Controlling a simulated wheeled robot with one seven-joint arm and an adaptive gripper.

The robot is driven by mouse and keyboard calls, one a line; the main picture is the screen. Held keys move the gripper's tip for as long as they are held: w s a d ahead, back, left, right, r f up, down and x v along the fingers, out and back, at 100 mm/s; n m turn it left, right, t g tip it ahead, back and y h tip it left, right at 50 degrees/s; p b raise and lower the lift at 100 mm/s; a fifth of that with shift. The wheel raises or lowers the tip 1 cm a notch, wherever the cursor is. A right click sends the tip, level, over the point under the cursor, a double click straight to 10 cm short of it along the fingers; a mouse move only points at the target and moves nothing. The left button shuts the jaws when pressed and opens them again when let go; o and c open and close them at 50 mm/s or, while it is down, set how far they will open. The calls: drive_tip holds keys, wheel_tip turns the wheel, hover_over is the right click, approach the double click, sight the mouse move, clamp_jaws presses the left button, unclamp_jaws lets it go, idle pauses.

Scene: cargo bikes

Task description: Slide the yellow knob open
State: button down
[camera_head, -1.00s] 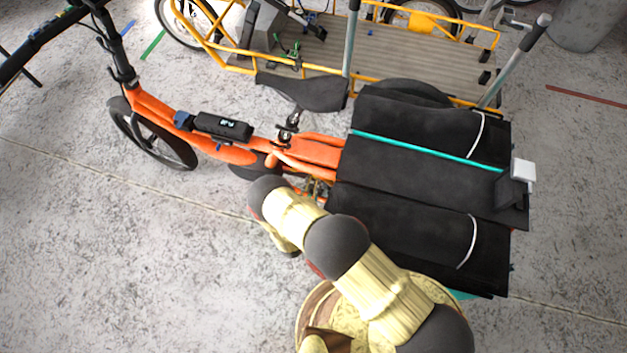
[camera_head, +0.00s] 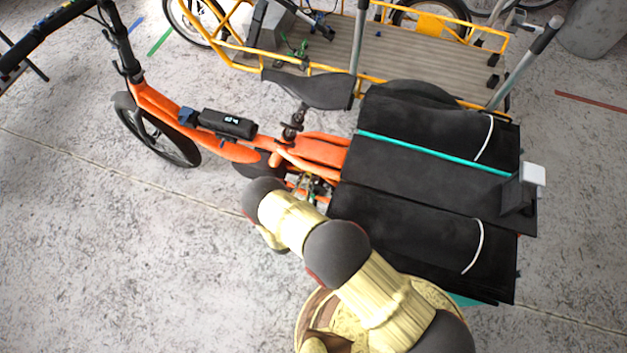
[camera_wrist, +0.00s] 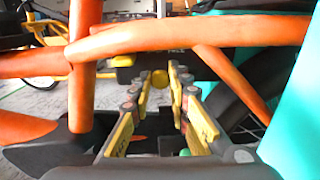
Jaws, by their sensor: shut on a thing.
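The yellow knob (camera_wrist: 160,79) shows in the wrist view as a small round yellow piece under the orange frame tube. My gripper (camera_wrist: 161,86) reaches in beneath that tube, with one finger on each side of the knob and the tips closed on it. In the head view my arm reaches to the near side of the orange cargo bike (camera_head: 225,149), by the front of the rear bags. There the knob cannot be made out and my arm hides part of that area.
Orange frame tubes (camera_wrist: 190,34) cross just above my gripper in the wrist view, with a teal panel (camera_wrist: 297,110) close on the right. Black bags (camera_head: 425,170) cover the bike's rear. A yellow cargo bike (camera_head: 415,60) stands behind. The floor at lower left is clear.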

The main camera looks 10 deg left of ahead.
drive_tip(key=shift+a, duration=0.25)
drive_tip(key=c, duration=1.7)
unclamp_jaws()
drive_tip(key=shift+o, duration=0.2)
drive_tip(key=s, duration=1.2)
drive_tip(key=shift+a, duration=0.45)
